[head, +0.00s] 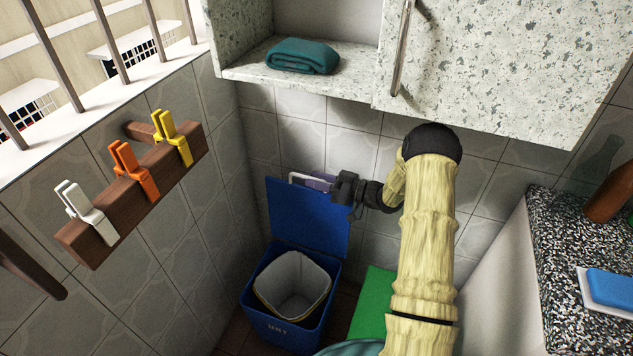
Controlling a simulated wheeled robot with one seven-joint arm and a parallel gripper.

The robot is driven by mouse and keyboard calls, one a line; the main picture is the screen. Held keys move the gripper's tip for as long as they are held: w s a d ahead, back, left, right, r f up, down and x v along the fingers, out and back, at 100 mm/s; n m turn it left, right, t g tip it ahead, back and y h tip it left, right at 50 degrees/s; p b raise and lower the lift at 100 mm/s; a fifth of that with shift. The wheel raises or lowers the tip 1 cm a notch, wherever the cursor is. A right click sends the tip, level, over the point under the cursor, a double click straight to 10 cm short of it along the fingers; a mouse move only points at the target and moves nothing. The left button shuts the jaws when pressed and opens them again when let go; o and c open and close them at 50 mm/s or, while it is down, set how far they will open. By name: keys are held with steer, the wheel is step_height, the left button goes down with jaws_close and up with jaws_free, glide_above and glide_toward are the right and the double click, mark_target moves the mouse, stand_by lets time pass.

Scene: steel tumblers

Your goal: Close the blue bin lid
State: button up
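The blue bin (277,331) stands on the floor in the corner, with a pale inner bucket or liner (293,286) showing in its open mouth. Its blue lid (305,222) stands open, raised nearly upright at the back of the bin near the tiled wall. My gripper (309,181) reaches in from the right at the lid's upper edge. Its pale fingers show just above that edge, apparently behind it, with their lower part hidden. I cannot tell whether they touch the lid, or how wide they are parted.
A wall cabinet (500,65) with an open shelf holding a folded teal towel (303,56) hangs above. A wooden rack (133,196) with coloured pegs is on the left wall. A speckled counter (560,262) stands right. A green object (372,305) is right of the bin.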

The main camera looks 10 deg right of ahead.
steer(key=shift+w+a, duration=0.2)
steer(key=shift+a, duration=0.1)
jaws_close()
